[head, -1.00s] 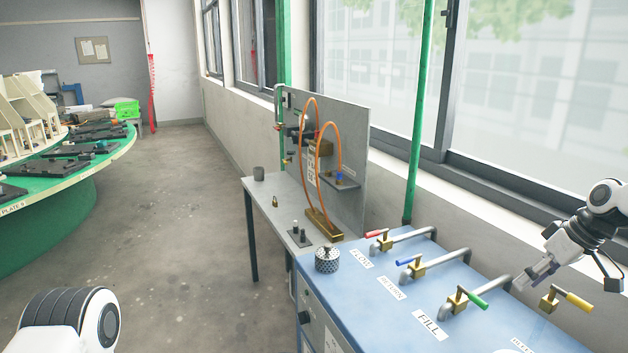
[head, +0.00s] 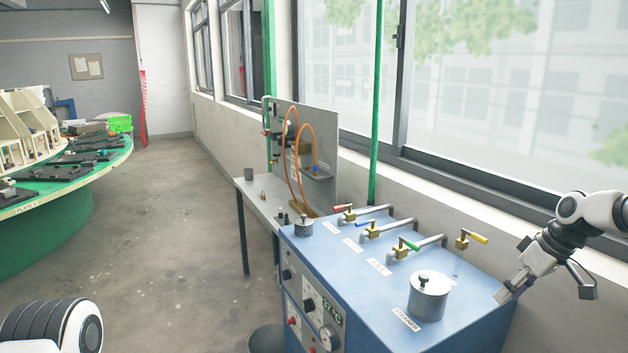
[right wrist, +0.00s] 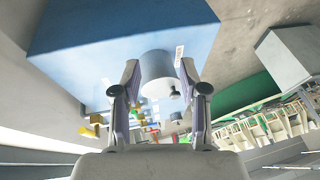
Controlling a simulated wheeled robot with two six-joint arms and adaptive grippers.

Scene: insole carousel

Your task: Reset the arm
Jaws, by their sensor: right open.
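My right gripper (head: 508,288) is open and empty at the right of the head view, by the right edge of the blue bench (head: 465,318). In the right wrist view its two fingers (right wrist: 158,78) stand apart, with the steel lidded pot (right wrist: 163,80) showing between and beyond them. The pot (head: 428,298) stands upright on the bench, left of the gripper and apart from it. Only a white and black part of my left arm shows at the lower left; its gripper is out of view.
Valves with red (head: 343,207), blue (head: 367,225), green (head: 408,244) and yellow (head: 479,238) handles line the bench's back. The round green table (head: 60,228) is at far left, with open floor between. Windows are behind.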

